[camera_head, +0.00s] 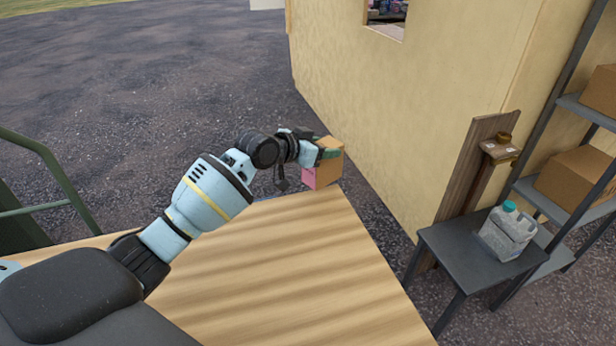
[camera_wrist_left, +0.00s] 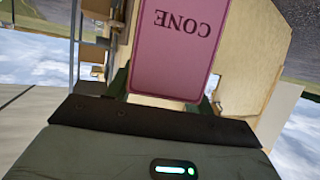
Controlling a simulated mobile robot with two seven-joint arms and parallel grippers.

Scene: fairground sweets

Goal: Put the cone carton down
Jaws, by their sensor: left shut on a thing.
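The cone carton (camera_head: 330,172) is a brown box with a pink label on one side. My left gripper (camera_head: 322,153) is shut on it, at the far edge of the wooden table (camera_head: 290,270). I cannot tell whether the carton touches the table or hangs just above or beyond its edge. In the left wrist view the pink label (camera_wrist_left: 178,45) fills the upper middle and its word "CONE" reads upside down. My right gripper is not in view.
The visible tabletop is bare. A cream wall (camera_head: 400,110) stands behind the carton. To the right are a grey side table (camera_head: 460,258) with a jug (camera_head: 508,232) on it and a shelf rack with cardboard boxes (camera_head: 575,178). A green rail (camera_head: 50,165) stands at the left.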

